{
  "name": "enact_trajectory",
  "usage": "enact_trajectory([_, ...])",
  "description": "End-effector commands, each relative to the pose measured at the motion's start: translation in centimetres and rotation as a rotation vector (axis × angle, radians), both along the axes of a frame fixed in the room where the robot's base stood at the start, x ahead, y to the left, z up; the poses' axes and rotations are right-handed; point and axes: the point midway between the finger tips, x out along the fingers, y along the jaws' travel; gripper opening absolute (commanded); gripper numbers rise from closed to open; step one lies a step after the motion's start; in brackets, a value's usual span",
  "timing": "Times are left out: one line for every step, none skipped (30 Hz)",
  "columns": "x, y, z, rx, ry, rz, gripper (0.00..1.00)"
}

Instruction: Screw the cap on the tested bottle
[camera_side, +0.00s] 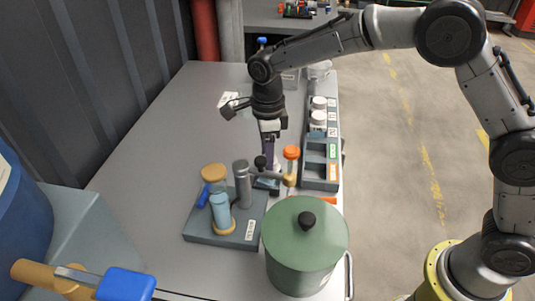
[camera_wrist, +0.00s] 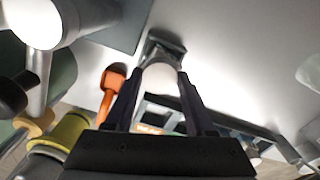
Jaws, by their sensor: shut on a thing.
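My gripper (camera_wrist: 158,95) points down, with its dark fingers on either side of a white round piece (camera_wrist: 160,78), which looks like the cap. In the wrist view, this piece sits at a dark square holder (camera_wrist: 166,46); whether a bottle is under it and whether the threads meet is hidden. In the side view, my gripper (camera_side: 269,150) is low over the table, behind the pump stand. There the holder (camera_side: 267,183) shows only partly and the white piece is mostly hidden. Two white capped bottles (camera_side: 318,112) stand in the rack at the right.
The long grey rack (camera_side: 333,183) has empty compartments with green and orange labels. The orange-topped part (camera_side: 291,153), the pump stand (camera_side: 195,232) with its glass cylinder, and the green lidded pot (camera_side: 305,250) crowd the near side. The table's left side (camera_side: 150,140) is clear.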

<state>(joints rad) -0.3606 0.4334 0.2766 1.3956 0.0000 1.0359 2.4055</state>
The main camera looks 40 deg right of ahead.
Motion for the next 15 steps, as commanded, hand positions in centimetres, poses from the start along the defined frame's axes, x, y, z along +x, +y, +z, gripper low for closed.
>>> enact_trajectory([0.0, -0.01, 0.02, 0.0, 0.0, -0.001, 0.06])
enact_trajectory([0.0, -0.01, 0.02, 0.0, 0.0, 0.0, 0.06])
enact_trajectory([0.0, -0.01, 0.02, 0.0, 0.0, 0.0, 0.06])
enact_trajectory([0.0, -0.01, 0.02, 0.0, 0.0, 0.0, 0.06])
enact_trajectory([0.0, -0.01, 0.02, 0.0, 0.0, 0.001, 0.58])
enact_trajectory([0.0, -0.01, 0.02, 0.0, 0.0, 0.001, 0.66])
enact_trajectory([0.0, -0.01, 0.02, 0.0, 0.0, 0.001, 0.71])
enact_trajectory([0.0, -0.01, 0.02, 0.0, 0.0, 0.001, 0.76])
enact_trajectory([0.0, -0.01, 0.02, 0.0, 0.0, 0.002, 0.84])
enact_trajectory([0.0, -0.01, 0.02, 0.0, 0.0, 0.002, 0.89])
enact_trajectory([0.0, -0.01, 0.01, 0.0, 0.0, 0.002, 0.9])
enact_trajectory([0.0, 0.0, 0.01, 0.0, 0.0, 0.002, 0.9])
enact_trajectory([0.0, 0.0, 0.01, 0.0, 0.0, 0.002, 0.9])
enact_trajectory([0.0, 0.0, 0.01, 0.0, 0.0, 0.002, 0.9])
enact_trajectory([0.0, -0.01, 0.01, 0.0, 0.0, 0.002, 0.9])
